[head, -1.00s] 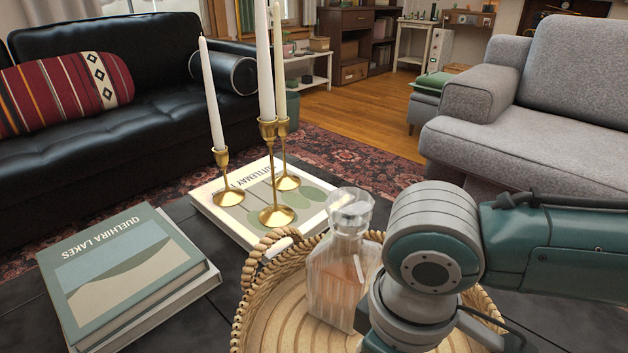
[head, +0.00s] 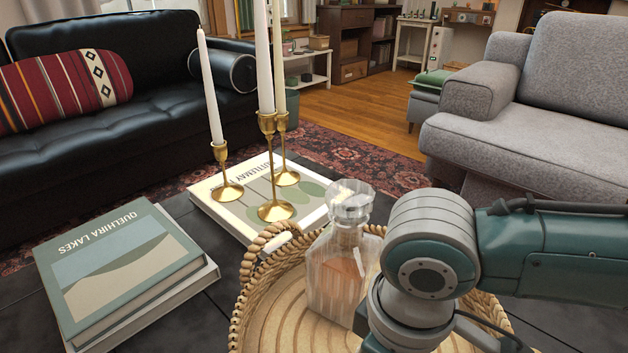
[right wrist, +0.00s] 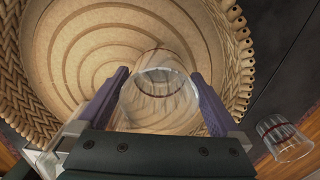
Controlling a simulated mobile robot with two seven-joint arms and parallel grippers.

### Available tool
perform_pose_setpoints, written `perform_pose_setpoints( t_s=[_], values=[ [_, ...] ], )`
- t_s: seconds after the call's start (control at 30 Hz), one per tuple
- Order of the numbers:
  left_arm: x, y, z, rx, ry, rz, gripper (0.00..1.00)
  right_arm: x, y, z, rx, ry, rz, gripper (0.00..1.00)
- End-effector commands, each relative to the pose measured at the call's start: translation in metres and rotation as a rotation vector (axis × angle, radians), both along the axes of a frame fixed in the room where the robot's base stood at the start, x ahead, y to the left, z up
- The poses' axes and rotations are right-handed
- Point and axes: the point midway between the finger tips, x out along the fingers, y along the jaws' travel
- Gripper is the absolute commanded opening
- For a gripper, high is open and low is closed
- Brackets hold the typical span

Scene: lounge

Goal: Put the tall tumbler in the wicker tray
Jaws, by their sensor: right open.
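The wicker tray (head: 280,318) sits on the dark table at the bottom of the head view, and its ringed floor (right wrist: 85,50) fills much of the right wrist view. A clear glass tumbler (right wrist: 160,100) is between the two purple fingers of my right gripper (right wrist: 159,76), over the tray floor. The fingers are open, one on each side of the glass. I cannot tell whether its base rests on the tray. In the head view my right arm hides the gripper and this glass. My left gripper is not in view.
A glass decanter (head: 338,270) stands in the tray beside my right arm. A second clear glass (right wrist: 285,138) stands outside the tray. Brass candlesticks (head: 274,190) stand on a book (head: 310,212) behind the tray. Stacked books (head: 125,270) lie to the left.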

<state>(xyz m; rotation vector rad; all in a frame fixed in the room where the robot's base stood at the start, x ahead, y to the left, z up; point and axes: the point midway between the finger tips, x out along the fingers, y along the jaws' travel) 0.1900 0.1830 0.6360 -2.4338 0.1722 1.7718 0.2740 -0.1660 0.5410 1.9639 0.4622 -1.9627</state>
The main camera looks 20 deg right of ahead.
Motion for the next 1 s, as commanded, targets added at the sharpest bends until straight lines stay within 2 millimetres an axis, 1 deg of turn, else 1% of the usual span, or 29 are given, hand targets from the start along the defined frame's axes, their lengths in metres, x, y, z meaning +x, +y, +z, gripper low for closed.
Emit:
perform_pose_setpoints(
  t_s=[0.03, 0.2, 0.3, 0.4, 0.5, 0.63, 0.67, 0.77, 0.83, 0.9, 0.97, 1.0],
  values=[
    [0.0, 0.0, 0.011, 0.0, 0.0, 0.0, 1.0, 0.0, 0.0, 0.014, 0.001, -0.002, 0.0, 1.0],
    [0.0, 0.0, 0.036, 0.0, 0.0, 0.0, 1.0, 0.001, 0.0, 0.055, 0.0, -0.002, 0.001, 1.0],
    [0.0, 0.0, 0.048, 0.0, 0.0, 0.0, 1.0, 0.0, 0.0, 0.077, 0.001, -0.002, 0.0, 1.0],
    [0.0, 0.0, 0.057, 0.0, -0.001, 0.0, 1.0, 0.0, 0.0, 0.095, 0.0, -0.001, 0.0, 1.0],
    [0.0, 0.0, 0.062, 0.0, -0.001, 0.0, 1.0, 0.0, 0.0, 0.107, 0.0, -0.001, 0.0, 1.0],
    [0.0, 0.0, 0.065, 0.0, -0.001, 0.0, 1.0, -0.002, 0.004, 0.114, 0.011, -0.004, 0.005, 1.0],
    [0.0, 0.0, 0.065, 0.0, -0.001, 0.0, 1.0, -0.004, 0.009, 0.115, 0.023, -0.008, 0.011, 1.0],
    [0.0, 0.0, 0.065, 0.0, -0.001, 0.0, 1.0, -0.015, 0.033, 0.117, 0.092, -0.04, 0.035, 1.0],
    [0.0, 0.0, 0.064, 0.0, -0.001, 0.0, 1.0, -0.026, 0.052, 0.122, 0.158, -0.085, 0.037, 1.0],
    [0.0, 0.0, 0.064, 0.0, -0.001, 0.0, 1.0, -0.034, 0.063, 0.131, 0.21, -0.145, 0.007, 1.0],
    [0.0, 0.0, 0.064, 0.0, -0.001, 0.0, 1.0, -0.041, 0.061, 0.138, 0.228, -0.193, -0.04, 1.0],
    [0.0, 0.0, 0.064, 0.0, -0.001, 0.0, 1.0, -0.046, 0.054, 0.143, 0.226, -0.222, -0.079, 1.0]
  ],
)
